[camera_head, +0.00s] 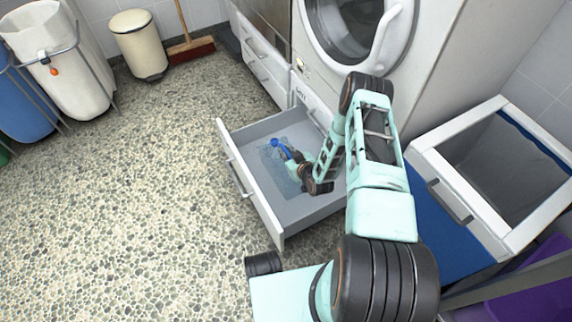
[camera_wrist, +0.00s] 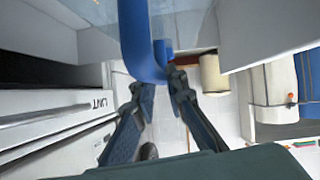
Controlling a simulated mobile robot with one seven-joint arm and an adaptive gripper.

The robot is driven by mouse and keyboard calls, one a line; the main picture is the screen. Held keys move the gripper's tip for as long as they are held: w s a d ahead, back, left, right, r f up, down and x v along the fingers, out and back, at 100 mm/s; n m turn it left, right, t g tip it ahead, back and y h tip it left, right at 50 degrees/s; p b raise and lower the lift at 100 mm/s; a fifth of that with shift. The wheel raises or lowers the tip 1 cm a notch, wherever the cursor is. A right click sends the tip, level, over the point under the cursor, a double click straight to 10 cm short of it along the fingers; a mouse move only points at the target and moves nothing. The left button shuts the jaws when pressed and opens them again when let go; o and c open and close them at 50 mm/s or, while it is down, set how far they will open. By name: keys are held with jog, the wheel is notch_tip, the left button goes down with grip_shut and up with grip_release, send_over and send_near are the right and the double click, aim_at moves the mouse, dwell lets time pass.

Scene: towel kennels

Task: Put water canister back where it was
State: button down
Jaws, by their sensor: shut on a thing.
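The water canister (camera_head: 272,163) is a clear, see-through container with blue parts. It is inside the open drawer (camera_head: 262,207) in the head view, toward its far left part. Its outline is faint, and I cannot tell whether it rests on the drawer floor. My gripper (camera_head: 287,154) reaches down into the drawer and is shut on the canister's blue handle. In the wrist view, the blue handle (camera_wrist: 140,40) comes down to my gripper's fingertips (camera_wrist: 158,85). The arm hides part of the drawer's right side.
A washing machine (camera_head: 440,60) stands behind the drawer. An open white bin unit (camera_head: 465,195) is at the right. A cream bin (camera_head: 138,45), a broom (camera_head: 190,47) and a white laundry bag (camera_head: 62,70) stand at the back left. The pebbled floor left of the drawer is clear.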

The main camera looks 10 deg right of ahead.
aim_at(270, 157)
jog(key=shift+w+f+b, duration=0.1)
jog(key=shift+f+b, duration=0.75)
jog(key=shift+f, duration=1.5)
jog(key=c, duration=1.9)
grip_release()
jog(key=shift+c, duration=0.2)
jog(key=shift+r, duration=0.2)
